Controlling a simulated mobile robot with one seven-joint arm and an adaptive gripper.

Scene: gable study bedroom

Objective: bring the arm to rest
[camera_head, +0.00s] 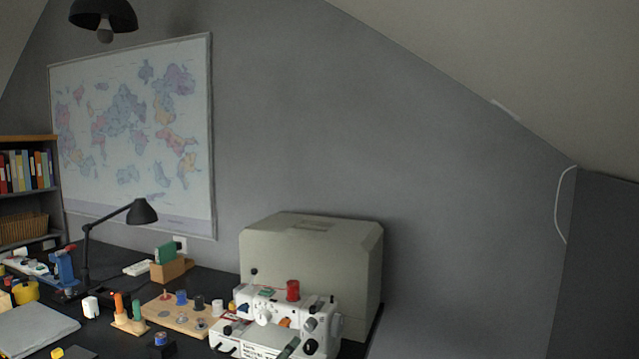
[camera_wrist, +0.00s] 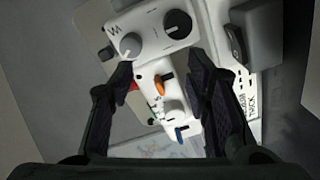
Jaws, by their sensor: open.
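My gripper (camera_wrist: 163,75) shows in the wrist view with its two dark fingers spread apart. Nothing is clamped between them. The white sewing machine (camera_wrist: 213,30) lies beyond the fingers, with its dark knob and an orange part (camera_wrist: 163,88) seen in the gap. I cannot tell how far the fingertips are from it. In the head view the sewing machine (camera_head: 262,309) stands on the dark desk with a red spool (camera_head: 292,290) on top. I cannot make out my gripper in the head view.
A large grey-beige case (camera_head: 310,245) stands behind the sewing machine. To its left are a wooden spool rack (camera_head: 180,318), a black desk lamp (camera_head: 140,212) and a grey closed laptop-like slab (camera_head: 38,328). The sloped ceiling (camera_head: 500,60) comes down on the right.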

